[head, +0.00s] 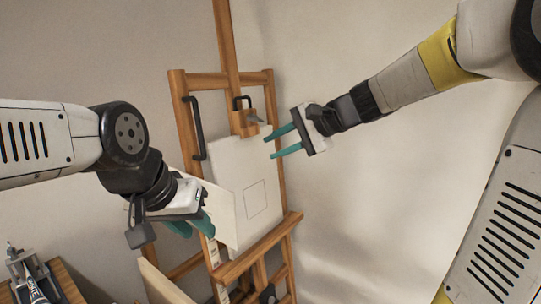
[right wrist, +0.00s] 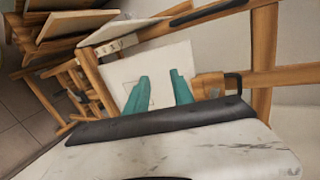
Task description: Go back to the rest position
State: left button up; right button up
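A wooden easel (head: 180,110) stands in the middle of the head view, holding a white canvas (head: 230,160) with a thin square outline. The canvas also shows in the right wrist view (right wrist: 118,72). My right gripper (head: 283,142) is open and empty, its teal fingers apart, in front of the canvas's upper right. In the right wrist view its fingers (right wrist: 159,95) point at the canvas. My left gripper (head: 192,228) is at the lower left of the easel, beside a pale panel (head: 224,212). Its wrist hides part of the panel, and whether its teal fingers grip it is unclear.
A black handle (head: 194,128) is on the easel's left post. A wooden table (head: 68,282) with a metal tool and a tube (head: 36,287) is at the lower left. A wood-edged board (head: 160,284) leans below the easel. The wall area right of the easel is bare.

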jog(key=s+d+f+n+h, duration=0.4)
jog(key=s+d+f, duration=0.1)
jog(key=s, duration=0.5)
jog(key=s+d+f+n+h, duration=0.4)
jog(key=s+d, duration=0.4)
jog(key=s, duration=0.2)
jog(key=shift+f, duration=0.45)
pick_arm(q)
jog(key=shift+c, duration=0.4)
pick_arm(e)
jog(key=shift+d, duration=0.1)
